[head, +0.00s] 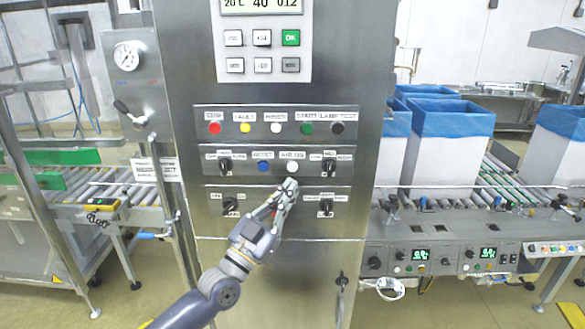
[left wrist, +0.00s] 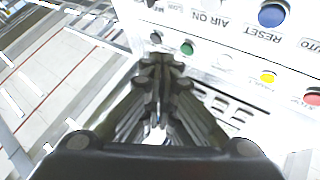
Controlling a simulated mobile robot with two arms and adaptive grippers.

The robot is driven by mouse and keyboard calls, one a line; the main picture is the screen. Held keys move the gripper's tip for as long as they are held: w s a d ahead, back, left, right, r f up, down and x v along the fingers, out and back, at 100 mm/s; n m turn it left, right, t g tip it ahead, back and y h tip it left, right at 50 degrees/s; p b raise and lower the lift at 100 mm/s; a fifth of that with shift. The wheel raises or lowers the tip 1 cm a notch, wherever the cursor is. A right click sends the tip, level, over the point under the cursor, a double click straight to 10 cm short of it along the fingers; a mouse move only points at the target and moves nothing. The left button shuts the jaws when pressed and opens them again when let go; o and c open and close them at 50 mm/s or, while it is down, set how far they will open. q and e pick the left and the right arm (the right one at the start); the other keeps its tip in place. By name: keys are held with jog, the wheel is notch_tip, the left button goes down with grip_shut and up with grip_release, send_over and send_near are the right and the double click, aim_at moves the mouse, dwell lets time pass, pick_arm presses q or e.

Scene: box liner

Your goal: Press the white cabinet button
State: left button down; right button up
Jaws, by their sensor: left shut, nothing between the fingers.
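The steel cabinet (head: 270,90) bears two white round buttons. One (head: 276,128) is in the upper row, between a yellow and a green button. The other (head: 292,167) is in the row below, under the "AIR ON" label and right of a blue button (head: 263,167). My left gripper (head: 288,186) is shut and empty, its tips just below the lower white button; whether they touch the panel cannot be told. In the left wrist view, the panel appears upside down, with the shut fingers (left wrist: 162,68) near the green button (left wrist: 187,47) and the upper-row white button (left wrist: 222,62). My right gripper is out of view.
Black selector knobs (head: 225,165) sit on either side of the lower buttons. A keypad with a display (head: 262,40) is above. A conveyor with blue-lined boxes (head: 450,120) stands at the right; a gauge panel (head: 128,56) stands at the left.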

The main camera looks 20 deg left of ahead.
aim_at(292, 166)
pick_arm(q)
jog(key=w+b, duration=0.2)
jog(key=w+a+b, duration=0.1)
jog(key=w+b, duration=0.2)
jog(key=w+a+b, duration=0.1)
jog(key=w+b, duration=0.1)
jog(key=w, duration=0.1)
jog(key=shift+w+a+b, duration=0.2)
jog(key=shift+b, duration=0.2)
dwell(1.1)
jog(key=shift+w+a+b, duration=0.15)
jog(key=shift+w+b, duration=0.25)
jog(key=shift+b, duration=0.05)
